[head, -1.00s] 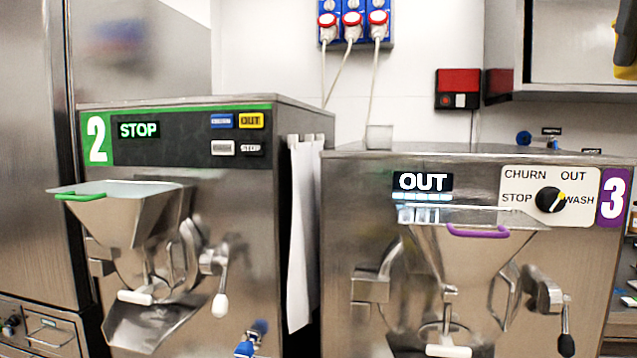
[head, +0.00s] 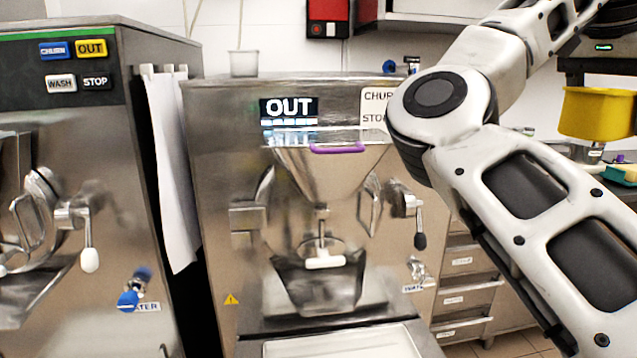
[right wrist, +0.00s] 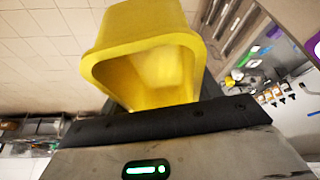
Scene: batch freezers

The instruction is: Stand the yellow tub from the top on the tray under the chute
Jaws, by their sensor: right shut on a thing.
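The yellow tub (head: 597,113) is at the right edge of the head view, held in the air below my right gripper (head: 600,78). In the right wrist view the tub (right wrist: 145,50) hangs beyond the dark gripper bar, its hollow side facing the camera. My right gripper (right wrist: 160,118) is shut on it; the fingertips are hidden. The tray (head: 345,343) lies at the bottom of the head view, cut off by the frame edge, and its visible part is bare. The steel chute (head: 312,292) of machine 3 is above it. My left gripper is out of view.
Machine 3 (head: 225,200) has a hopper with a purple handle (head: 338,149) and a lever (head: 420,240). Machine 2 (head: 60,150) stands left, with a white cloth (head: 172,180) between them. Drawers (head: 465,280) stand at the right. My right arm covers much of the right side.

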